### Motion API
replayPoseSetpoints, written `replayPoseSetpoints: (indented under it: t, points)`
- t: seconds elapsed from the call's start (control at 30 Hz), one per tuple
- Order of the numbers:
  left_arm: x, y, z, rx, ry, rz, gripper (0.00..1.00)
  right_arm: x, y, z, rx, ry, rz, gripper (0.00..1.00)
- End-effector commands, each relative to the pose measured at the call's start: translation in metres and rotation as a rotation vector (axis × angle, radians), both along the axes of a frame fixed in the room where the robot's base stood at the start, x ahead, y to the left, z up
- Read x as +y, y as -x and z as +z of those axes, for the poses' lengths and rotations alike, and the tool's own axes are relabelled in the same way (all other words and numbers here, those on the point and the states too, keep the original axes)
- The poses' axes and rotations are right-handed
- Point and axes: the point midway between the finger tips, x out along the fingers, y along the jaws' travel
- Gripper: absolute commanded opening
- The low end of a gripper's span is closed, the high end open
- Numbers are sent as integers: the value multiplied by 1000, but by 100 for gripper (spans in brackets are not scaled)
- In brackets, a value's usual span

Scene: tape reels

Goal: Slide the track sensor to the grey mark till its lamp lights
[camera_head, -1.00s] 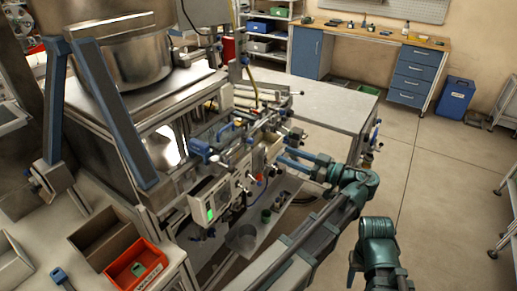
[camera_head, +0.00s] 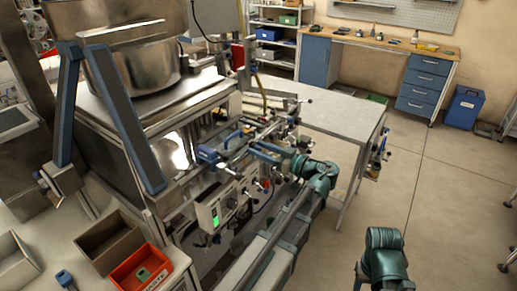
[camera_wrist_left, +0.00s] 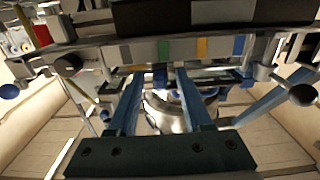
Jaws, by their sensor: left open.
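In the wrist view a metal rail (camera_wrist_left: 105,57) crosses the picture, with a green mark (camera_wrist_left: 164,50), an orange mark (camera_wrist_left: 202,47) and a blue mark (camera_wrist_left: 239,45) on its front. A pale grey patch (camera_wrist_left: 126,54) lies left of the green mark. A small blue piece (camera_wrist_left: 160,76) below the green mark may be the track sensor; I cannot be sure. My left gripper (camera_wrist_left: 160,90) is open, its two blue fingers reaching toward the rail on either side of that piece. In the head view my left gripper (camera_head: 264,151) is at the machine's side. I cannot make out a lit sensor lamp.
A control box (camera_head: 212,215) with a green display hangs on the machine's side, among several knobs and levers. A grey table (camera_head: 330,112) stands behind. An orange bin (camera_head: 128,276) is at the lower left.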

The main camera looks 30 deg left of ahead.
Motion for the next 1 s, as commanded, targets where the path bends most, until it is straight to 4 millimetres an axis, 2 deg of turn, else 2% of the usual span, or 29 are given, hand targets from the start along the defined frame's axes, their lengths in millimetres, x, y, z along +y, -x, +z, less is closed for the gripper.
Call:
replayPoseSetpoints:
  t: [0.13,0.4,0.47,0.7,1.0]
  points:
    - [7,-1,0,0,0,0,50,0,0,0,0,0,0,50]
    - [8,-1,0,0,0,-1,50,0,0,0,0,0,0,50]
    - [8,-1,0,0,0,-1,43,0,0,0,0,0,0,50]
    - [8,-1,0,0,0,-1,0,0,0,0,0,0,0,50]
    - [7,-1,0,0,0,-1,0,0,0,0,0,0,0,50]
